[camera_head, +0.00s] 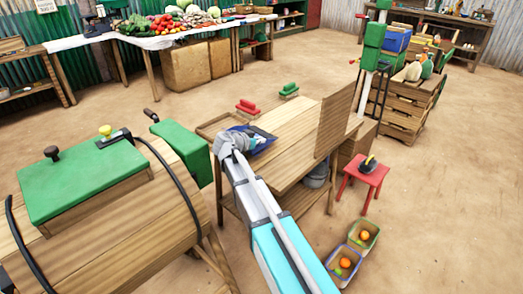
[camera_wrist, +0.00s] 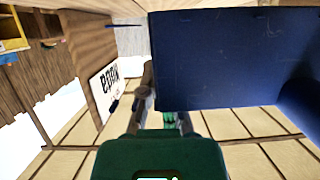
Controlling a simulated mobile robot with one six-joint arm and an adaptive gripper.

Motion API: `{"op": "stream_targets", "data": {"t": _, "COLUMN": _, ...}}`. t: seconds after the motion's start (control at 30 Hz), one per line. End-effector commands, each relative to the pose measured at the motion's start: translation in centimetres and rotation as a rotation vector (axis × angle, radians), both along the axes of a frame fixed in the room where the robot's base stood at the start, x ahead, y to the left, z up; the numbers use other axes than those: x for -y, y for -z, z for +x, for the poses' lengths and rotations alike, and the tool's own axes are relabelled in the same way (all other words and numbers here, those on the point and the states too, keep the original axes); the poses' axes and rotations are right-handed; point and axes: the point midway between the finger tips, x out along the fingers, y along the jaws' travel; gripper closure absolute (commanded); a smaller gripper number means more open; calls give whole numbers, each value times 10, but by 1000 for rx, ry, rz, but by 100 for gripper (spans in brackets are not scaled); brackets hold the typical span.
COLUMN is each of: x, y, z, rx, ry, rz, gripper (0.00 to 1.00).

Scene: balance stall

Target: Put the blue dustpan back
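The blue dustpan (camera_head: 264,141) is at the left part of the wooden table, beside my gripper (camera_head: 240,140). From the head view I cannot tell if it rests on the top or is just above it. In the wrist view the dustpan (camera_wrist: 225,60) fills the upper right, very close, its left edge against or beside one finger. My gripper (camera_wrist: 168,110) reaches up from the bottom of that view. The dustpan hides the other fingertip, so I cannot tell whether the fingers are closed on it.
The table (camera_head: 290,122) has an upright wooden board (camera_head: 335,118) at its right. A green-topped wooden barrel (camera_head: 110,215) stands close on the left. A red stool (camera_head: 364,172) and fruit bins (camera_head: 343,263) are to the right.

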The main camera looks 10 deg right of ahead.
Motion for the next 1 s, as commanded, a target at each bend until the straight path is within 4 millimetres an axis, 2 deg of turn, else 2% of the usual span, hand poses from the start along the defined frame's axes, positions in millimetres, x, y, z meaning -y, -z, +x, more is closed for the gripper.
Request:
{"op": "stream_targets", "data": {"t": 0.27, "x": 0, "y": 2, "z": 0, "rx": 1, "ry": -1, "rz": -1, "gripper": 100}}
{"op": "stream_targets", "data": {"t": 0.73, "x": -1, "y": 35, "z": 0, "rx": 1, "ry": -1, "rz": -1, "gripper": 100}}
{"op": "stream_targets", "data": {"t": 1.0, "x": -2, "y": 37, "z": 0, "rx": 1, "ry": -2, "rz": 0, "gripper": 100}}
